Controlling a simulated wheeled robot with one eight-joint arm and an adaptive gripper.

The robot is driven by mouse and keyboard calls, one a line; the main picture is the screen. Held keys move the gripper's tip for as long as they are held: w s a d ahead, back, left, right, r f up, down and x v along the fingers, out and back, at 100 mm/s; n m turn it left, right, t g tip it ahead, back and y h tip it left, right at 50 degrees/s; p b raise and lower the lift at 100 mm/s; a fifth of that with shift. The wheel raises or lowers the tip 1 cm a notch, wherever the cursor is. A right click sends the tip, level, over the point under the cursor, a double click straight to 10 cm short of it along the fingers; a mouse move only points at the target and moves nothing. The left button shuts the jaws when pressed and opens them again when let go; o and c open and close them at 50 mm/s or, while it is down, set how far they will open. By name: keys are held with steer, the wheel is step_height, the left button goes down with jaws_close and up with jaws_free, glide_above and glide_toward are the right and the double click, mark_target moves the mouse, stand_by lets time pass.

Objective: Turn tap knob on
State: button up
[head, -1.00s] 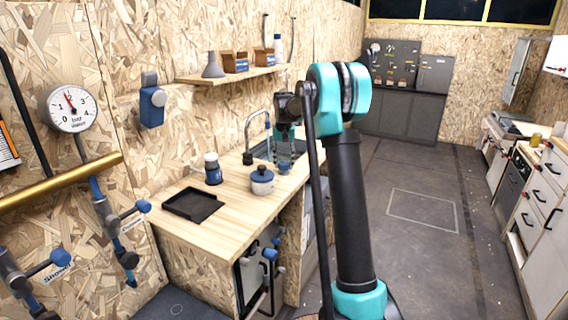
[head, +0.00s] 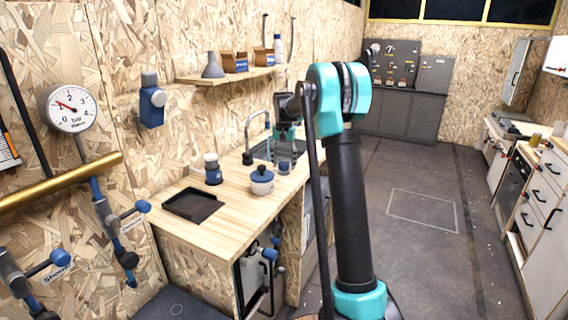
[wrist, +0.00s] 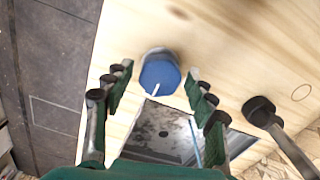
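The tap knob, a blue round cap on the counter, is near the top middle of the wrist view (wrist: 160,75) and on the counter by the sink in the head view (head: 284,168). A thin white line marks its top. My gripper (wrist: 157,80) is open, with one finger on each side of the knob and gaps visible between. In the head view my gripper (head: 285,152) is above the knob. The tap spout (head: 254,120) arches over the sink (head: 262,150). Its dark end and stem show at the right of the wrist view (wrist: 262,112).
A white pot with a blue lid (head: 262,181), a blue and white jar (head: 212,170) and a black tray (head: 192,205) stand on the wooden counter. A shelf (head: 235,76) hangs above. A pressure gauge (head: 71,108) is on the left wall. The floor at right is clear.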

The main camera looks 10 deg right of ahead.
mark_target(284, 163)
steer(key=shift+r, duration=0.1)
step_height(284, 163, up, 12)
stand_by(0.7)
